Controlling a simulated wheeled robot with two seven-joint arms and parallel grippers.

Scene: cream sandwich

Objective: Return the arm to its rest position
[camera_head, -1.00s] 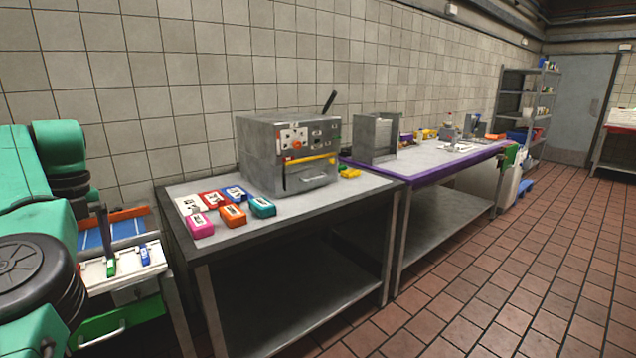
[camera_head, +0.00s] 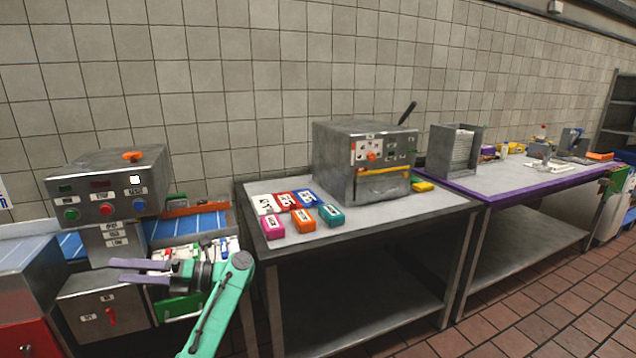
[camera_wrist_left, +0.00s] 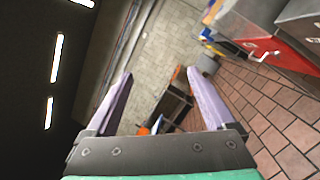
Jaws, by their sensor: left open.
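My left gripper (camera_head: 117,270) is in the lower left of the head view, on the end of my green arm. Its two mauve fingers point left and are apart, with nothing between them. It appears in front of the grey control machine (camera_head: 110,195) and the steel cabinet below it. In the left wrist view the two open fingers (camera_wrist_left: 158,75) frame tiled wall, floor and part of a table, with no object held. My right gripper does not show.
A blue conveyor (camera_head: 187,226) with a tray of small items lies behind my arm. To the right, a steel table (camera_head: 380,213) bears coloured boxes (camera_head: 303,219) and a steel oven (camera_head: 365,165). A purple-edged table (camera_head: 490,193) stands farther right. Open tiled floor lies at lower right.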

